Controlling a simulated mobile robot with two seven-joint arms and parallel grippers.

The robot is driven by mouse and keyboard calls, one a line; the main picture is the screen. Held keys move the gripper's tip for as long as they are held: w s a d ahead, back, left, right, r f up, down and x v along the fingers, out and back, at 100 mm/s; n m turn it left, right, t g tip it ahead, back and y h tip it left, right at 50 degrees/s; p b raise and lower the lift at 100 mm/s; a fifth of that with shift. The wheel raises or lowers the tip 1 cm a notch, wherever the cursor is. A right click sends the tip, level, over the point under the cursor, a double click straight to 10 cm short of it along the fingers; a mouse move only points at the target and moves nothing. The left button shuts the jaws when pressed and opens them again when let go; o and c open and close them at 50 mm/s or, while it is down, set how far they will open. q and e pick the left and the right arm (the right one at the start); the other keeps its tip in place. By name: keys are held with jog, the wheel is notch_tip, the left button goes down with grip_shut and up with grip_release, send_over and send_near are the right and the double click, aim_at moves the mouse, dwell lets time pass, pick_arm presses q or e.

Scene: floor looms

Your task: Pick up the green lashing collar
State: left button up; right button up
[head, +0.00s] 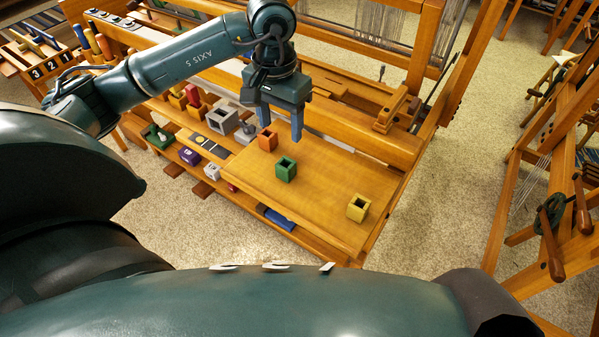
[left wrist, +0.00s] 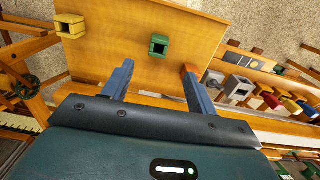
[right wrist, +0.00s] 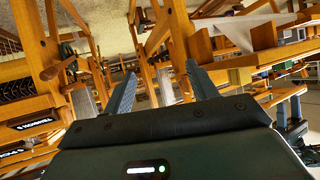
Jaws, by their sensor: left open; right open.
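The green lashing collar (head: 286,168) is a small square block with a square opening in its top. It stands upright on the wooden board of the loom, between an orange collar (head: 267,139) and a yellow collar (head: 357,207). It also shows in the left wrist view (left wrist: 158,46), ahead of the fingers. My left gripper (head: 296,136) is open and empty, pointing down above the board near the orange and green collars. In the left wrist view one fingertip overlaps the orange collar (left wrist: 188,70).
A shelf beside the board holds a grey block (head: 222,118), a purple block (head: 189,156), a white block (head: 212,171) and a green piece (head: 157,136). A blue item (head: 276,218) lies below the board's front edge. Loom posts stand behind. The board's middle right is clear.

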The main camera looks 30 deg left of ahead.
pick_arm(q)
send_over(286, 164)
jog(key=s, duration=0.2)
jog(key=f, duration=0.7)
jog(key=shift+w+a+f+p, duration=0.1)
jog(key=shift+w+f+p, duration=0.1)
jog(key=shift+p, duration=0.15)
jog(key=shift+w+d+f+p, duration=0.1)
jog(key=shift+d+f+p, duration=0.1)
jog(key=shift+f, duration=0.75)
jog(key=shift+w+d+f+p, duration=0.1)
jog(key=shift+f+p, duration=0.1)
jog(key=shift+f, duration=0.75)
jog(key=shift+w+d+f+p, duration=0.1)
jog(key=shift+f+p, duration=0.1)
jog(key=shift+f, duration=0.75)
jog(key=shift+c, duration=0.6)
jog(key=c, duration=0.9)
jog(key=shift+r, duration=0.1)
jog(key=shift+c, duration=0.2)
